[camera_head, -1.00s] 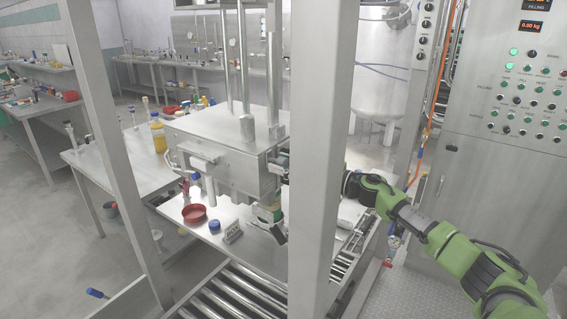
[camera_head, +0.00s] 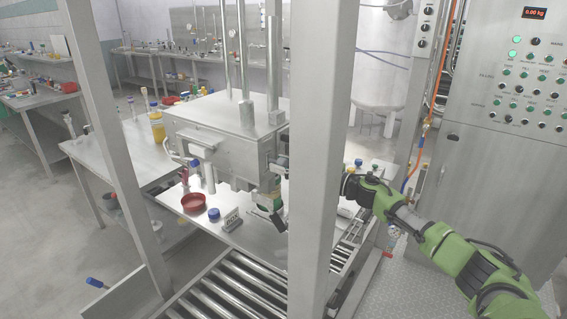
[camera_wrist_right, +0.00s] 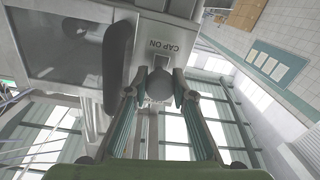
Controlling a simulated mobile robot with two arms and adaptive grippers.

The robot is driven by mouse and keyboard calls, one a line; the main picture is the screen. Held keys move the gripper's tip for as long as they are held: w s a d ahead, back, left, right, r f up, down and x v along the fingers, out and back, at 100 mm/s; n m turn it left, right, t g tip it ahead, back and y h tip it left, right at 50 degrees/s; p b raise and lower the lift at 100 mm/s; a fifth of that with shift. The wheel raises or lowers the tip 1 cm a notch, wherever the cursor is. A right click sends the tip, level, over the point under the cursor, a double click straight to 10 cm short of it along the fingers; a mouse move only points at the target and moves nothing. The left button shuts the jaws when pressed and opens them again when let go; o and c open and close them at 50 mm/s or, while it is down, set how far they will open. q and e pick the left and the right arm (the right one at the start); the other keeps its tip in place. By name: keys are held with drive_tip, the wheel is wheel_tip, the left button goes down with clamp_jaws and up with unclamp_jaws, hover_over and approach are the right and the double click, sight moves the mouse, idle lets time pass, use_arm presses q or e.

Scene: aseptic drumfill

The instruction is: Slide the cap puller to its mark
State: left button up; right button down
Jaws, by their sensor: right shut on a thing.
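In the right wrist view my right gripper (camera_wrist_right: 160,92) has its two fingers closed around a grey rounded knob (camera_wrist_right: 159,84), apparently the cap puller. In the head view my right arm comes in from the right and passes behind a steel post. Part of my right gripper (camera_head: 270,205) shows left of the post, beside the steel filling housing (camera_head: 220,140). The knob itself cannot be made out there. My left gripper is not in view.
The steel post (camera_head: 308,180) hides much of my right wrist. Roller conveyors (camera_head: 225,295) run below. A control cabinet (camera_head: 500,180) stands at right.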

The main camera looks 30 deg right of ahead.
drive_tip(key=c, duration=2)
unclamp_jaws()
drive_tip(key=shift+o, duration=0.2)
drive_tip(key=shift+s, duration=0.1)
drive_tip(key=shift+s+d+f, duration=0.1)
drive_tip(key=shift+s+d, duration=0.2)
drive_tip(key=shift+s, duration=0.25)
drive_tip(key=v, duration=1)
drive_tip(key=shift+s, duration=0.25)
drive_tip(key=shift+d, duration=0.1)
